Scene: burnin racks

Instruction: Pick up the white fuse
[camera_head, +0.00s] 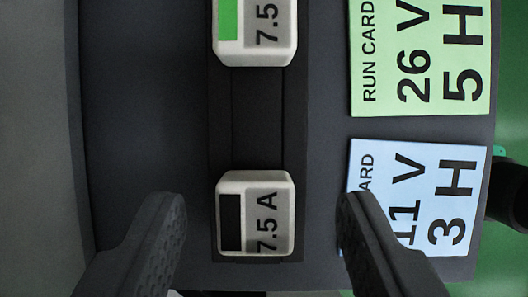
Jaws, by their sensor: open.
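A white fuse (255,179) with a black patch and the label "7.5 A" sits on a dark strip at the lower middle of the view. A second white fuse (282,52) with a green patch and a "7.5" label is at the top middle, cut off by the frame's edge. My gripper (258,212) is open. Its two dark fingers stand to the left and right of the black-patched fuse, with a gap on each side and no contact visible. The right finger covers part of the blue card.
A green run card (425,100) reading "26 V 5 H" lies at the upper right. A blue card (465,165) reading "11 V 3 H" lies below it. The dark tray surface (145,90) left of the strip is clear. Green floor shows at the right edge.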

